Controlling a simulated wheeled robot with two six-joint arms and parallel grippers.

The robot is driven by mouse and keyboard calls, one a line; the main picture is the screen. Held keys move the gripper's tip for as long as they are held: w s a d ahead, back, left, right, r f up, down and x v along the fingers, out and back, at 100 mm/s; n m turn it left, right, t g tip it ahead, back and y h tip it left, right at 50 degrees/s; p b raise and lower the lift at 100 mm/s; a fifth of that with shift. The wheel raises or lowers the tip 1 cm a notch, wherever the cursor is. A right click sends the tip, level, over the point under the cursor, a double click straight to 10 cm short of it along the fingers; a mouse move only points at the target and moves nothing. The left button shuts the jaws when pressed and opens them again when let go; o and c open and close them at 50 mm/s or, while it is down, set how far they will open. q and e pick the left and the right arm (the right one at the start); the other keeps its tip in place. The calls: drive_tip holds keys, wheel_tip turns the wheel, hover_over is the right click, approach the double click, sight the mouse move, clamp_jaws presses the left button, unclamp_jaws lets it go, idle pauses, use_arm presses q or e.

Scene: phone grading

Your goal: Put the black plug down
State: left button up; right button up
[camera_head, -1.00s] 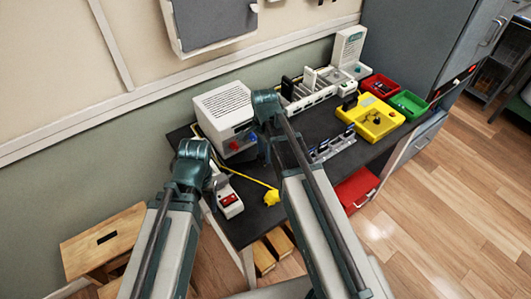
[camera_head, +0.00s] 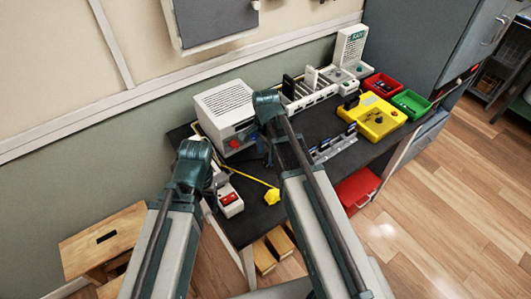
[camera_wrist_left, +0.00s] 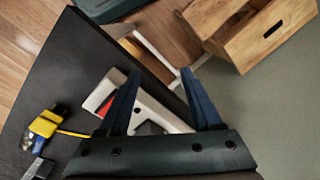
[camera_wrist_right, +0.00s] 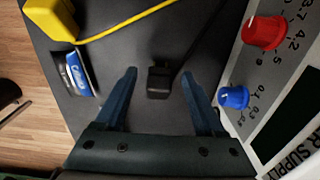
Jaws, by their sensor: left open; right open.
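The black plug (camera_wrist_right: 159,82) lies on the dark table mat (camera_wrist_right: 110,20) in the right wrist view, its black cord running up and away. My right gripper (camera_wrist_right: 165,90) is open, its fingers on either side of the plug with a gap to each. In the head view the right arm (camera_head: 268,105) hides the plug. My left gripper (camera_wrist_left: 162,98) is open above a white device with a red part (camera_wrist_left: 145,110) at the table's edge. The same device shows in the head view (camera_head: 229,200).
The white power supply (camera_head: 225,112) with red and blue knobs stands beside the right gripper. A yellow cable tester (camera_head: 272,196) with its yellow cord lies nearby. A yellow tray (camera_head: 390,122), red bin (camera_head: 381,86) and green bin (camera_head: 411,103) stand at the right.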

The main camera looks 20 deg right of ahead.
sight(265, 160)
drive_tip(key=shift+r, duration=0.1)
wheel_tip(265, 160, up, 13)
drive_tip(key=p, duration=1.3)
drive_tip(key=s+a+n+h, duration=0.1)
drive_tip(key=s+a+n, duration=0.9)
drive_tip(key=s+n, duration=0.4)
drive_tip(key=shift+s+a+n, duration=0.15)
drive_tip(key=shift+n, duration=1.75)
